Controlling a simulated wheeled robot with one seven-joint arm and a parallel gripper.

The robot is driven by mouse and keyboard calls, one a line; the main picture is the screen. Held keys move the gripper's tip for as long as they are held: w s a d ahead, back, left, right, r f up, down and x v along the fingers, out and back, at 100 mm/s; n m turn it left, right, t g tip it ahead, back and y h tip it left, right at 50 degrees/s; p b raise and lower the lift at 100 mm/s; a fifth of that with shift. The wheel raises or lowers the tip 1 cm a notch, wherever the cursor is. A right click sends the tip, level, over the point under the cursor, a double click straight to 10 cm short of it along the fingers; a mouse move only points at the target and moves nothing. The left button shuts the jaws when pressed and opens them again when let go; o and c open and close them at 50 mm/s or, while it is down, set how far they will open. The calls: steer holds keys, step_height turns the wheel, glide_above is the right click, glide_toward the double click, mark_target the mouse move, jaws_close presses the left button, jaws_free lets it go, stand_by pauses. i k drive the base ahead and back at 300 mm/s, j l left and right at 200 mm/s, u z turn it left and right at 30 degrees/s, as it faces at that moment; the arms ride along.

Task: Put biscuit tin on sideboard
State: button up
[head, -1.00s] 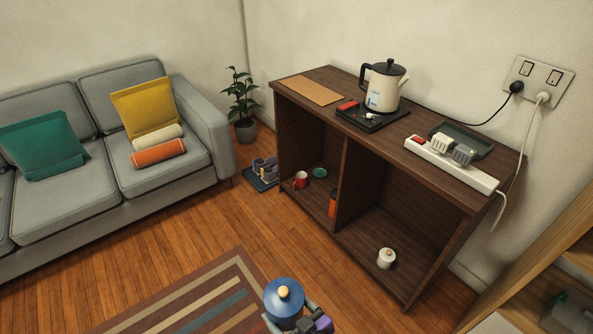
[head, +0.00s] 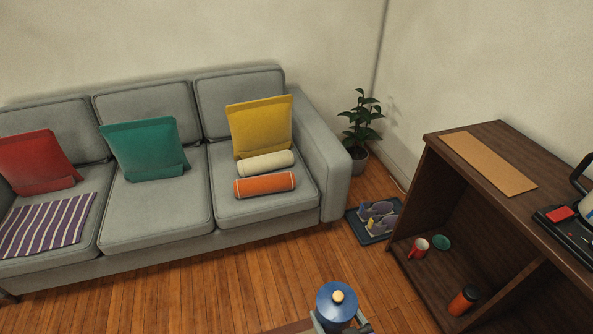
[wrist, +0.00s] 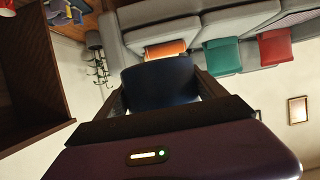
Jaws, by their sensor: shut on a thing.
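The biscuit tin, a blue round tin with a pale knob on its lid (head: 336,307), is at the bottom of the head view, upright. My gripper (head: 342,324) is shut on it, with a finger on each side. In the wrist view, the tin's dark blue side (wrist: 160,88) fills the space between the fingers. The dark wood sideboard (head: 477,190) stands at the right of the head view, partly cut off. The tin is held apart from it, in front and to the left.
A red mug (head: 419,247) and orange flask (head: 464,300) are on the lower shelf. A shoe tray (head: 374,238), plant (head: 360,125) and grey sofa (head: 160,225) stand left.

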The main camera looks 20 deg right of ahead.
mark_target(540, 163)
steer(key=i+z, duration=0.2)
steer(key=i, duration=0.3)
steer(key=i+j+z, duration=0.25)
steer(key=i, duration=0.25)
steer(key=i+j+z, duration=0.2)
steer(key=i, duration=0.3)
